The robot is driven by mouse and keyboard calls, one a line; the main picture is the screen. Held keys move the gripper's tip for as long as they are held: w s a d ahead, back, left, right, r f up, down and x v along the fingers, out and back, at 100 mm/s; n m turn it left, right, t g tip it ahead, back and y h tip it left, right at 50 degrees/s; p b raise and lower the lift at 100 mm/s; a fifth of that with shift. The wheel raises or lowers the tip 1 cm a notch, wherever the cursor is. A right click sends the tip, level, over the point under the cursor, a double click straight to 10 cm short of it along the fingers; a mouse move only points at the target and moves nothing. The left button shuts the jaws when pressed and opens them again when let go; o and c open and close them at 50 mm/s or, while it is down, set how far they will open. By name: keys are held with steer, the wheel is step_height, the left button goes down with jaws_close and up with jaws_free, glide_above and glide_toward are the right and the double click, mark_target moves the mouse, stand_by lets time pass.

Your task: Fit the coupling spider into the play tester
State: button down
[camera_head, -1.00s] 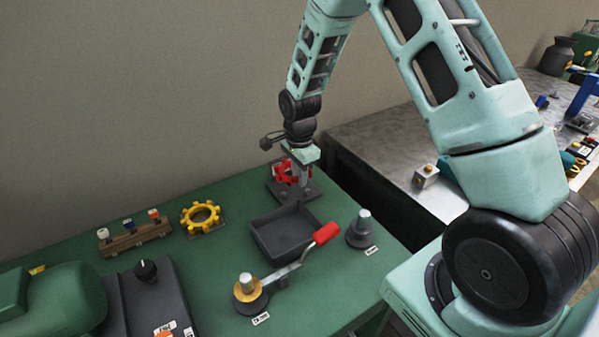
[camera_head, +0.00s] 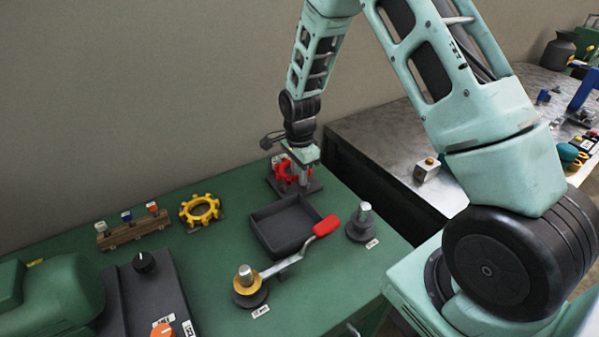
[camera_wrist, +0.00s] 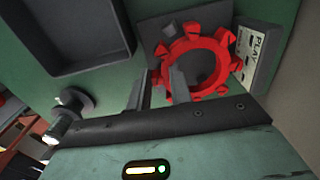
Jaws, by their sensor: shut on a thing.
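The red coupling spider (camera_head: 284,174) is a toothed ring at the back right of the green bench. It also shows in the wrist view (camera_wrist: 219,54). It is over the dark base plate of the play tester (camera_head: 314,188), whose "PLAY" label (camera_wrist: 257,52) shows in the wrist view. My gripper (camera_head: 303,182) points down at the spider and hides part of it. In the wrist view, my gripper's fingers (camera_wrist: 162,80) are at the ring's edge, shut on it. Whether the spider is fully down on the tester I cannot tell.
A dark tray (camera_head: 287,228) lies just in front of the tester. Around it are a red-handled lever (camera_head: 290,264), a grey post (camera_head: 361,224) and a yellow toothed ring (camera_head: 200,210). A wooden rack (camera_head: 134,231) stands at left. The wall is close behind.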

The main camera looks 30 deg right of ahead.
steer(key=shift+f+b, duration=0.8)
steer(key=shift+f, duration=0.75)
stand_by(1.4)
steer(key=c, duration=1.2)
jaws_free()
steer(key=shift+r, duration=0.1)
step_height(320, 180, up, 17)
steer(key=shift+r+b, duration=0.15)
steer(key=shift+b, duration=0.35)
